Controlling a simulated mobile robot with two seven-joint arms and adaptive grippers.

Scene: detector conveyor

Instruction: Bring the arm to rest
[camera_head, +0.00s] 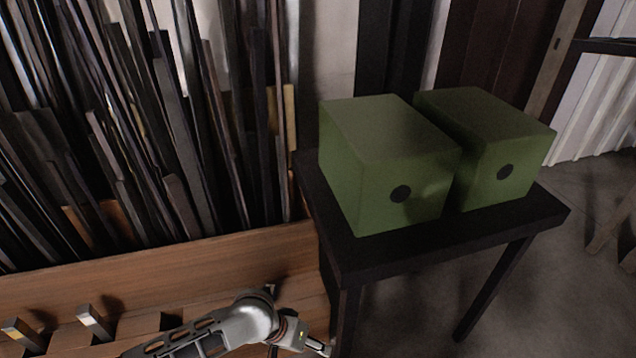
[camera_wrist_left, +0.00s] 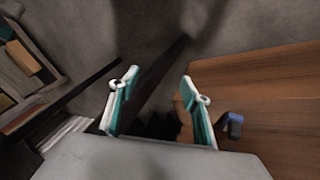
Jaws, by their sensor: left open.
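My left arm comes in along the bottom of the head view. Its gripper (camera_head: 318,346) is low beside the front-left leg of the black table (camera_head: 390,256), partly cut off by the picture's bottom edge. In the left wrist view the two teal-lined fingers of this gripper (camera_wrist_left: 160,90) stand apart with nothing between them. My right gripper is not in either view.
Two green boxes (camera_head: 385,150) (camera_head: 490,140), each with a dark round spot, stand side by side on the table. Many upright planks (camera_head: 180,130) fill the left behind a wooden board (camera_head: 200,262). Grey floor lies to the right.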

